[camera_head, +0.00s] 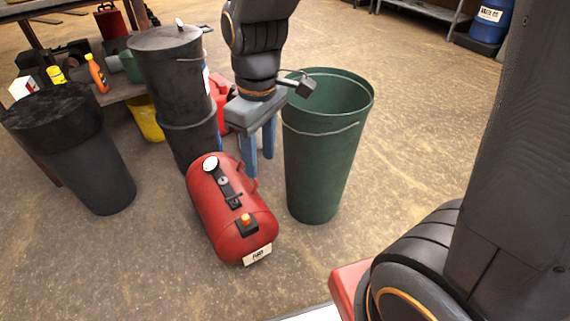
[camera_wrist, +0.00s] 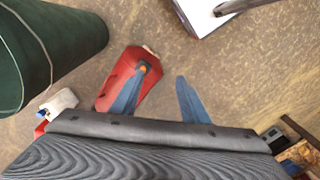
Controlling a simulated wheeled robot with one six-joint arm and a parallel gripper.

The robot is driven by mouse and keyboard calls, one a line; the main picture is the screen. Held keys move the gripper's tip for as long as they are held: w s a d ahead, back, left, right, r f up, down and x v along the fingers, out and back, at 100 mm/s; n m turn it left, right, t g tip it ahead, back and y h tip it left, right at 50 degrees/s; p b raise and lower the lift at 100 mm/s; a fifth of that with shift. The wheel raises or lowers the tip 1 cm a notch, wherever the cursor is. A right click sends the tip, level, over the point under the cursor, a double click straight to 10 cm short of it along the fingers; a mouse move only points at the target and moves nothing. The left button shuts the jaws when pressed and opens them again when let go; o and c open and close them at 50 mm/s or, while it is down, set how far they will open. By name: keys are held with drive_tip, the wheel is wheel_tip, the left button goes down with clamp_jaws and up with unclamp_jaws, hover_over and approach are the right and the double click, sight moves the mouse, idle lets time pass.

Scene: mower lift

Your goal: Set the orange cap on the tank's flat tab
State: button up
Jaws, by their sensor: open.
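The red tank (camera_head: 205,205) lies on its side on the floor, with a round white gauge and dark fittings on top. It also shows in the wrist view (camera_wrist: 112,85). The small orange cap (camera_head: 246,218) appears to sit on the dark flat tab (camera_head: 247,229) near the tank's labelled end. The orange cap shows in the wrist view (camera_wrist: 143,67) by the tip of one finger. My gripper (camera_head: 259,165) is open, its two blue fingers pointing down above and behind the tank. In the wrist view my gripper (camera_wrist: 162,73) has nothing between its fingers.
A tall green bin (camera_head: 320,165) stands close right of the tank. Stacked black buckets (camera_head: 175,95) and a black bin (camera_head: 75,160) stand to the left. A low shelf with bottles is at the back left. The floor in front of the tank is clear.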

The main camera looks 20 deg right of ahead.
drive_tip(key=s+d+r+m, duration=0.2)
drive_tip(key=s+r+m, duration=0.3)
drive_tip(key=s, duration=0.4)
drive_tip(key=shift+s+d+r+m, duration=0.15)
drive_tip(key=shift+s+d+m, duration=0.15)
drive_tip(key=shift+m, duration=0.3)
drive_tip(key=shift+w, duration=0.1)
drive_tip(key=d+r+m+p, duration=0.2)
drive_tip(key=d+r+p, duration=0.7)
drive_tip(key=p, duration=0.8)
drive_tip(key=shift+m, duration=0.4)
drive_tip(key=shift+r, duration=0.1)
